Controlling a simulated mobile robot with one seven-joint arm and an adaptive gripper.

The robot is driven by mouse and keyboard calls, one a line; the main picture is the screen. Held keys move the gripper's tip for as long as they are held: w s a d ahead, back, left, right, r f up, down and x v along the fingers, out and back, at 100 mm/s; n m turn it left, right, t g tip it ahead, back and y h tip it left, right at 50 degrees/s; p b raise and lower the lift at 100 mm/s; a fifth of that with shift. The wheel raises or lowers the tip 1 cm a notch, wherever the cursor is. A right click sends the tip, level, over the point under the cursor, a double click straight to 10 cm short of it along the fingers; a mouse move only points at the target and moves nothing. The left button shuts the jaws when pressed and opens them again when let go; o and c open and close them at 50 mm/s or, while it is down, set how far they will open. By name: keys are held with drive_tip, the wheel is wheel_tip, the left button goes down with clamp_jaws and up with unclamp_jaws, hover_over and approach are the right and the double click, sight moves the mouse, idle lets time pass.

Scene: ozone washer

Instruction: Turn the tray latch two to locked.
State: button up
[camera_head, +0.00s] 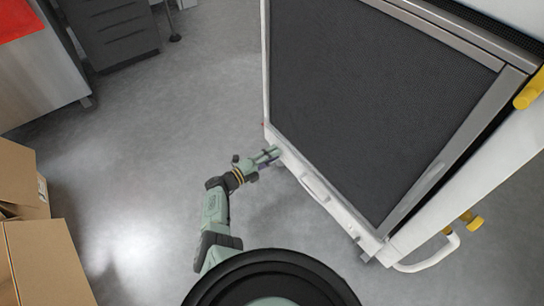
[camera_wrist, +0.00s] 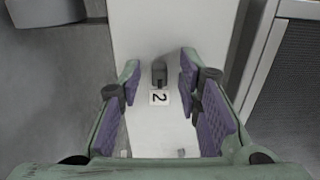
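Tray latch two (camera_wrist: 159,72) is a small dark knob on the white panel (camera_wrist: 145,30) of the machine, with a label reading "2" (camera_wrist: 159,97) beside it. In the wrist view the latch lies between the tips of my open gripper (camera_wrist: 160,69), apart from both fingers. The fingers have purple pads, and nothing is held. In the head view my gripper (camera_head: 268,156) is at the left end of the machine's white front edge. The latch is too small or hidden to make out there.
The large washer (camera_head: 375,95) with a dark mesh top fills the right side. It has a white handle (camera_head: 430,256) and yellow knobs (camera_head: 473,221). Cardboard boxes (camera_head: 45,262) stand at lower left, and a dark drawer cabinet (camera_head: 112,32) at upper left. The grey floor between is clear.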

drive_tip(key=shift+c, duration=0.4)
clamp_jaws()
drive_tip(key=shift+n, duration=0.3)
drive_tip(key=shift+n+p, duration=0.7)
drive_tip(key=shift+n, duration=8)
drive_tip(key=shift+a, duration=0.1)
